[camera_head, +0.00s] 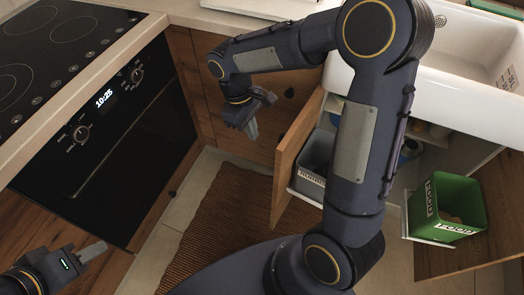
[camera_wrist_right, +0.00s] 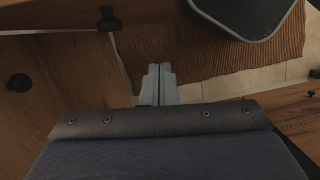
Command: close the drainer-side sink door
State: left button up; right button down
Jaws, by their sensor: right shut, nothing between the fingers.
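Two sink cabinet doors stand open in the head view. The left wooden door (camera_head: 296,152) swings out beside the grey bin. The right wooden door (camera_head: 460,262) is at the lower right, by the green bin. I cannot tell for sure which is the drainer-side one. My right gripper (camera_head: 252,130) is shut and empty, left of the left door with a gap in the picture. It also shows shut in the right wrist view (camera_wrist_right: 160,72), above the floor and rug. My left gripper (camera_head: 96,252) is at the lower left near the oven; its opening is unclear.
The white sink (camera_head: 470,70) is at the upper right. A grey bin (camera_head: 314,168) and green bin (camera_head: 452,207) sit on pulled-out racks. The oven (camera_head: 120,130) is at left. A brown rug (camera_head: 215,230) covers the floor. My right arm hides part of the cabinet.

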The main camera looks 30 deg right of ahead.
jog(key=s+d+f+b, duration=0.2)
jog(key=s+f, duration=0.3)
jog(key=f, duration=0.4)
jog(key=shift+s+d+f, duration=0.15)
jog(key=shift+d+f, duration=0.2)
jog(key=shift+d, duration=0.3)
jog(key=shift+s, duration=0.1)
